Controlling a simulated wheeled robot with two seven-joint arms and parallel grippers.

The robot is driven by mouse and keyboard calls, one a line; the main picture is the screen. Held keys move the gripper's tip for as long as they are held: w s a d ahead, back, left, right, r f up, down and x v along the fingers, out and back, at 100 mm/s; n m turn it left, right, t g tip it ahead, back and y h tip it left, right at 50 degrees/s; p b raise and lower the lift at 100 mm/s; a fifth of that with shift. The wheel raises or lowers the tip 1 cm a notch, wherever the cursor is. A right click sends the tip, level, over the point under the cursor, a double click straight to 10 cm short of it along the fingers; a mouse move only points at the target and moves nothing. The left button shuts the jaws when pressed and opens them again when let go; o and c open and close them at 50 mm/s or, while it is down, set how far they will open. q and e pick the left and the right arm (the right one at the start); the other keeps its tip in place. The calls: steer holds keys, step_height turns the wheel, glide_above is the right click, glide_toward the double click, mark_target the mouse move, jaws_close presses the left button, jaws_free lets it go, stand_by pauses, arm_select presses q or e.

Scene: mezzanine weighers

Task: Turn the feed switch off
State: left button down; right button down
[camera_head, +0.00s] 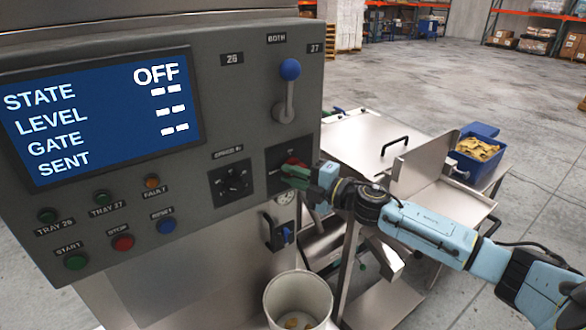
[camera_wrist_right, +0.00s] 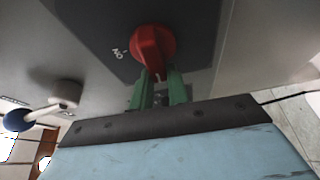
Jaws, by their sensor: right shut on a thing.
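The feed switch (camera_head: 296,162) is a red rotary knob on a dark square plate at the lower right of the grey control panel. In the right wrist view the red knob (camera_wrist_right: 153,42) fills the top middle, with an "ON" mark on the plate to its left. My right gripper (camera_head: 291,173) reaches the knob from the right. Its green fingers (camera_wrist_right: 161,78) are shut on the knob's near end. The fingers partly hide the knob in the head view. The display (camera_head: 97,113) reads STATE OFF, with dashes on other lines. My left gripper is not in view.
A blue-knobbed lever (camera_head: 287,88) stands above the switch, and a black dial (camera_head: 231,184) is to its left. Several push buttons line the lower left panel. A white bucket (camera_head: 297,297) stands below. Steel trays and a blue bin (camera_head: 482,155) lie to the right.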

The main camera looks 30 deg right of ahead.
steer(key=shift+d+f+n, duration=0.1)
steer(key=shift+f+n, duration=0.05)
steer(key=shift+n, duration=0.25)
steer(key=c, duration=1.4)
jaws_free()
steer(key=shift+o, duration=0.2)
steer(key=shift+s+d, duration=0.3)
steer(key=shift+s, duration=0.25)
steer(key=b+v, duration=0.3)
steer(key=v, duration=0.9)
